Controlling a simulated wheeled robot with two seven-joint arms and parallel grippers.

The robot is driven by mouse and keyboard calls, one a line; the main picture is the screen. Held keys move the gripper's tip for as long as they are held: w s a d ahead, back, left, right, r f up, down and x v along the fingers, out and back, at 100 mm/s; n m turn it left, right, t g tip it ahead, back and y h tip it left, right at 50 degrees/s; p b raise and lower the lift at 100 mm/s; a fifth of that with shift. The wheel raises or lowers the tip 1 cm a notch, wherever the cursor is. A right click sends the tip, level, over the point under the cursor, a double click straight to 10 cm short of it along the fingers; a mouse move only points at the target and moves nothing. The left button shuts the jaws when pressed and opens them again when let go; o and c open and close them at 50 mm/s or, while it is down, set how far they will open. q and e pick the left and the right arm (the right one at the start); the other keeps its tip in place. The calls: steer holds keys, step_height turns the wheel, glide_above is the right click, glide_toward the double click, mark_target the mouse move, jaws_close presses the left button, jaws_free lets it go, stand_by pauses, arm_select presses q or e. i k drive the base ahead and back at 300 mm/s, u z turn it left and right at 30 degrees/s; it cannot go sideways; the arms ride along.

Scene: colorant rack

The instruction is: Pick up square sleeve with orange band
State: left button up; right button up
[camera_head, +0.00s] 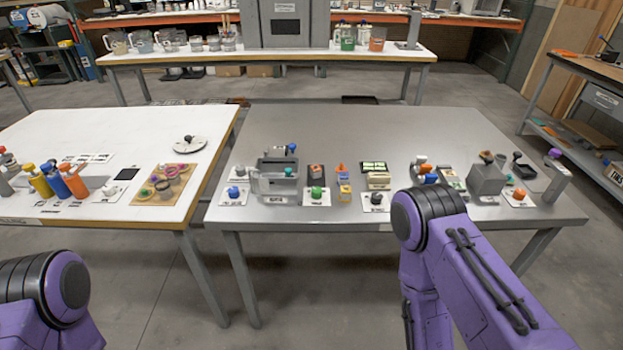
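Several small items stand along the near half of the grey table (400,125). A small square yellow-orange piece (344,191) stands near the middle, with an orange-topped piece (340,169) just behind it. They are too small for me to tell which one is a square sleeve with an orange band. My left arm shows only at the bottom left corner, and its gripper is out of view. My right arm rises at the lower right in front of the grey table; its gripper is out of view too.
A grey box-like fixture (277,182) and a green-knobbed piece (317,194) stand left of the orange pieces. A grey block (486,178) stands to the right. The white table (90,125) at left holds coloured bottles (75,180). The grey table's far half is clear.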

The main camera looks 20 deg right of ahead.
mark_target(315, 170)
steer(key=k, duration=0.4)
steer(key=z, duration=0.9)
steer(key=i, duration=0.75)
steer(key=z, duration=0.05)
